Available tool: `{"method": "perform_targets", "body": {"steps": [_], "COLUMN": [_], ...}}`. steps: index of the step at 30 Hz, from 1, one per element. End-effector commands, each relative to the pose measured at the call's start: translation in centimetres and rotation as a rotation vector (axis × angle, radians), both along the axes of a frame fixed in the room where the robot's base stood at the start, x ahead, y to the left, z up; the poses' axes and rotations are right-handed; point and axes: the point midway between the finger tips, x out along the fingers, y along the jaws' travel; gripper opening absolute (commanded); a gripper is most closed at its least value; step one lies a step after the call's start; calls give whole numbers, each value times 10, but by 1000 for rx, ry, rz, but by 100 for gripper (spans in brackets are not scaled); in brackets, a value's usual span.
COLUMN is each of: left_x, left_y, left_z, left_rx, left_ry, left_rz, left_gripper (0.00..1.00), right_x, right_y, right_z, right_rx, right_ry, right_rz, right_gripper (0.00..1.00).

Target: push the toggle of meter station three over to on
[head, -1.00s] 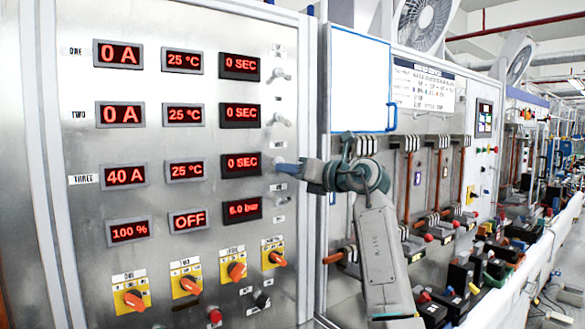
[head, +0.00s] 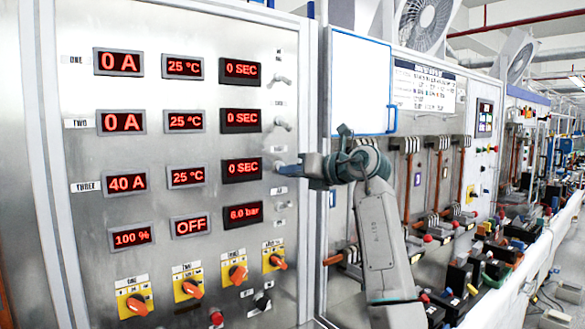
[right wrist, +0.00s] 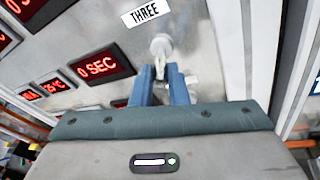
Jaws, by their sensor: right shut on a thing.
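The toggle of meter station three (right wrist: 161,46) is a pale metal lever on the panel, under a label THREE (right wrist: 145,12) in the right wrist view. The blue fingers of my right gripper (right wrist: 160,74) are shut on its lever end. In the head view, my right gripper (head: 286,167) reaches the panel from the right at the third row and largely hides this toggle. The row's displays read 40 A (head: 126,183), 25 °C (head: 187,176) and 0 SEC (head: 242,170). My left gripper is not in view.
The toggles of station one (head: 283,80) and station two (head: 283,124) stick out above my right gripper. Orange rotary knobs (head: 238,274) line the panel's lower part. A white board (head: 360,80) and a bench with copper bars and terminals stand to the right.

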Motion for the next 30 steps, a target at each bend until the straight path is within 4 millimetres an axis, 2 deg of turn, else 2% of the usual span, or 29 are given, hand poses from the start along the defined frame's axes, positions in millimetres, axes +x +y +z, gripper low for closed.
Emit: {"method": "perform_targets", "body": {"steps": [1,8,18,24,30], "left_x": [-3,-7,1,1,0], "left_y": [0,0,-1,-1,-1], "left_z": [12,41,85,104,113], "left_rx": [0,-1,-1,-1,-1], "left_ry": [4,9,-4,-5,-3], "left_rz": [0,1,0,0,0], "left_gripper": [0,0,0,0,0], "right_x": [0,0,3,5,6], "right_y": [0,0,2,3,4], "right_z": [10,21,33,36,37], "right_rx": [-23,-146,-310,-373,-411], "right_ry": [29,199,426,516,566], "right_rz": [-1,1,0,0,-1], "right_gripper": [0,0,0,0,0]}}
